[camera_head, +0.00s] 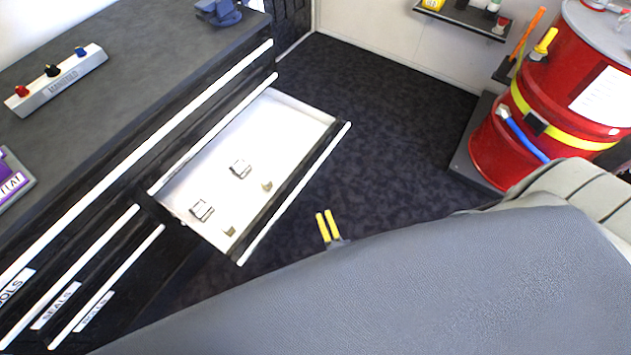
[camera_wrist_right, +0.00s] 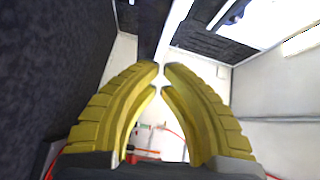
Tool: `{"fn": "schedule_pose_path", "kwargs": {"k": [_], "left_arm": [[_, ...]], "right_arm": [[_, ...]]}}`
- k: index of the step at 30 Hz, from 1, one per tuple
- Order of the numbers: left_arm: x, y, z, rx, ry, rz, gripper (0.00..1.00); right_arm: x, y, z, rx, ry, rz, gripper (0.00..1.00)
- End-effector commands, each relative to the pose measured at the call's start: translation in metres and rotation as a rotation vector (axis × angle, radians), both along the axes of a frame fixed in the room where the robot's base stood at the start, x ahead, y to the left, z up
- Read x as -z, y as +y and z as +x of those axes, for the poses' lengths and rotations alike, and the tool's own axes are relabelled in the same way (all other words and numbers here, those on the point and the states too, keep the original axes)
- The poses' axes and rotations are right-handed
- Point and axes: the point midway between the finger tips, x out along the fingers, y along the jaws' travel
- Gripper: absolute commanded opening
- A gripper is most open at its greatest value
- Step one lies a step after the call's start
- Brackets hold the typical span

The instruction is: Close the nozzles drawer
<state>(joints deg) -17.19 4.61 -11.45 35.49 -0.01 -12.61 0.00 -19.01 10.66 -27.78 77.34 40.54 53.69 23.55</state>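A drawer (camera_head: 270,125) stands pulled out from the black cabinet, with a white interior and a long white handle bar (camera_head: 296,190) along its dark front. Its label does not show, so I cannot read whether it is the nozzles drawer. Small metal fittings (camera_head: 202,210) lie inside it. My right gripper (camera_head: 325,215) has yellow fingers and is in front of the drawer, right of the handle and apart from it. In the right wrist view its fingertips (camera_wrist_right: 161,68) are a narrow gap apart with nothing between them. A white bar (camera_wrist_right: 174,25), likely the handle, shows beyond them. My left gripper is not in view.
Other drawers with white handles and labels, one reading SEALS (camera_head: 54,307), are shut at lower left. A control bar with knobs (camera_head: 55,80) and a blue vise-like tool (camera_head: 218,12) sit on the countertop. A red drum (camera_head: 490,150) stands right. Dark floor (camera_head: 390,110) is clear between.

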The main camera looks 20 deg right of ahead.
Motion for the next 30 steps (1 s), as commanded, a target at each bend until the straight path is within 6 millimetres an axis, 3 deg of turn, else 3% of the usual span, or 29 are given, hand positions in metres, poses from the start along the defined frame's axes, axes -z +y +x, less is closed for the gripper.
{"fn": "schedule_pose_path", "kwargs": {"k": [4, 11, 28, 30], "left_arm": [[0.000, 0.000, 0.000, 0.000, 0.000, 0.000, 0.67], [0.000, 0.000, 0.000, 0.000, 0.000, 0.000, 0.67], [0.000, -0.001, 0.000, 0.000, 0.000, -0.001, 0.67], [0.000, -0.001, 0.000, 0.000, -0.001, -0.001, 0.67]], "right_arm": [[-0.012, -0.019, -0.001, 0.094, -0.054, 0.118, 0.00], [-0.014, -0.028, 0.007, 0.124, -0.079, 0.166, 0.00], [-0.014, -0.048, 0.098, 0.123, -0.079, 0.164, 0.00], [-0.014, -0.042, 0.105, 0.122, -0.077, 0.165, 0.00]]}}
